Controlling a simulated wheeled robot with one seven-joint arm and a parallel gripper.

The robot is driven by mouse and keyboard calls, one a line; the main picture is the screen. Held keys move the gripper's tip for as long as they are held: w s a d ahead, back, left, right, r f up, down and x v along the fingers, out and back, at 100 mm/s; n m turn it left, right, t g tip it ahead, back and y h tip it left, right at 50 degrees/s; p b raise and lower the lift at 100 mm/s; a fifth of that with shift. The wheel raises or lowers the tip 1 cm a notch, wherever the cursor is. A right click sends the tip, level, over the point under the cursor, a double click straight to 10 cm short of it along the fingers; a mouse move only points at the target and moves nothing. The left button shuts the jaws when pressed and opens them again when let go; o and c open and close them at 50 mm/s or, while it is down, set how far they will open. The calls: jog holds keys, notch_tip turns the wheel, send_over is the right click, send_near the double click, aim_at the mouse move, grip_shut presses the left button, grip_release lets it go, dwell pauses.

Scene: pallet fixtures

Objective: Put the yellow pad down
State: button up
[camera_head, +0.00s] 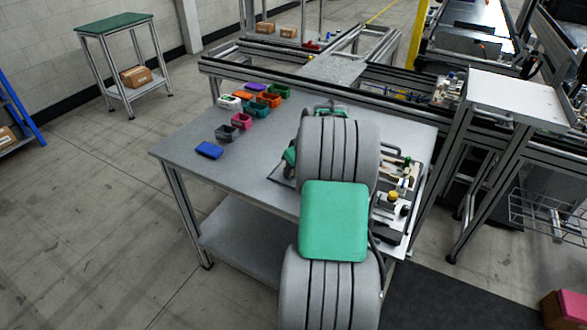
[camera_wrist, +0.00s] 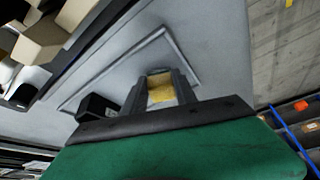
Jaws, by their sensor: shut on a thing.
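In the wrist view the yellow pad (camera_wrist: 161,92) sits between the two dark fingers of my gripper (camera_wrist: 159,76), which is shut on it. Behind the pad is a flat grey plate (camera_wrist: 115,78) with a raised light rim, lying on the grey table. I cannot tell whether the pad touches the plate or hangs above it. In the head view my arm hides the pad and the fingers; they are over the grey table (camera_head: 235,185).
A fixture with a yellow knob (camera_head: 393,196) fills the right side. The table's front left is clear.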

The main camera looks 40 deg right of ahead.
jog(key=shift+f, duration=0.25)
jog(key=o, duration=0.9)
jog(key=shift+r, duration=0.1)
